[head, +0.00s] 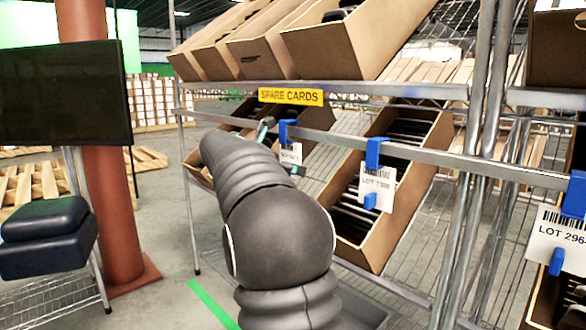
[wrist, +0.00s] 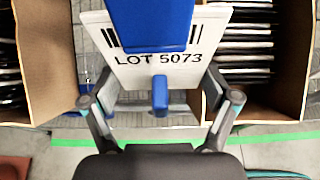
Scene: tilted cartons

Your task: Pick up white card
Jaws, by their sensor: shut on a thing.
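The white card (wrist: 150,72) marked "LOT 5073" with a barcode fills the upper middle of the wrist view. A blue clip (wrist: 152,25) covers its top middle, and a small blue tab (wrist: 160,96) shows at its lower edge. In the head view the card (head: 291,154) hangs below a blue clip (head: 287,131) on the shelf rail, partly hidden by my arm. My gripper (wrist: 159,88) is shut on the card, one finger at each side near its lower part. In the head view my arm hides most of the gripper.
Tilted cartons (head: 368,235) of dark cards stand behind the rail (head: 410,153). Other white cards (head: 378,187) hang in blue clips to the right. A yellow "SPARE CARDS" sign (head: 290,96) is above. A red column (head: 100,150) and stand are left; the floor between is open.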

